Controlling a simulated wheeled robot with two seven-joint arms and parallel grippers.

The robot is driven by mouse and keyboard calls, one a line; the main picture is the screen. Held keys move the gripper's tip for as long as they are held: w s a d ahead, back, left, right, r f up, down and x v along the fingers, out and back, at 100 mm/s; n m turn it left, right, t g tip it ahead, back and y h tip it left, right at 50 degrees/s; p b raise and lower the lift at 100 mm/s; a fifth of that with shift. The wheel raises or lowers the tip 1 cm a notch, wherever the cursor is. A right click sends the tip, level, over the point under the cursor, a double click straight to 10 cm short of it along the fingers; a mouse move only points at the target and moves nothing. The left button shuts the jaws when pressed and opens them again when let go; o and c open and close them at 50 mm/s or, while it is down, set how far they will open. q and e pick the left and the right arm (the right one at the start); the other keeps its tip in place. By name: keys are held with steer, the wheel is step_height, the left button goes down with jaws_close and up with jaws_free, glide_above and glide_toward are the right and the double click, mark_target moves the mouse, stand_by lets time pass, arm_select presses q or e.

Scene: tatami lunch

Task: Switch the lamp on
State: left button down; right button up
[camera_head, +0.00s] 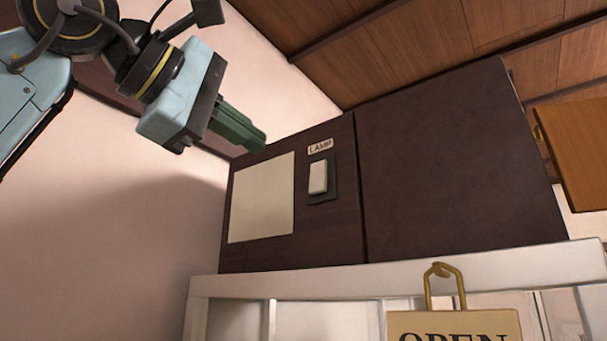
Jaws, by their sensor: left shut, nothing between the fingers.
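The lamp switch (318,177) is a pale rocker on a dark plate, set in a dark brown wooden panel (330,235). A small label reading LAMP (320,147) is just above it. My left gripper (258,142) comes in from the upper left. Its green fingers are shut and empty, pointing right and down. In the picture the fingertips are up and to the left of the switch, apart from it. I cannot tell whether the rocker is on or off, and no lamp is clearly visible. My right gripper is not in view.
A blank pale sheet (262,198) is on the panel left of the switch. Below runs a white frame (400,279) with an OPEN sign (455,328) hanging on a brass hook. A wooden board (575,150) juts in at the right. The pale wall at left is bare.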

mark_target(315, 187)
arm_select(q)
steer(key=shift+s+a+r+t+y, duration=0.3)
steer(key=shift+a+r+y, duration=0.25)
steer(key=shift+a, duration=0.15)
steer(key=shift+d, duration=0.1)
steer(key=p+x, duration=0.4)
steer(key=x, duration=1)
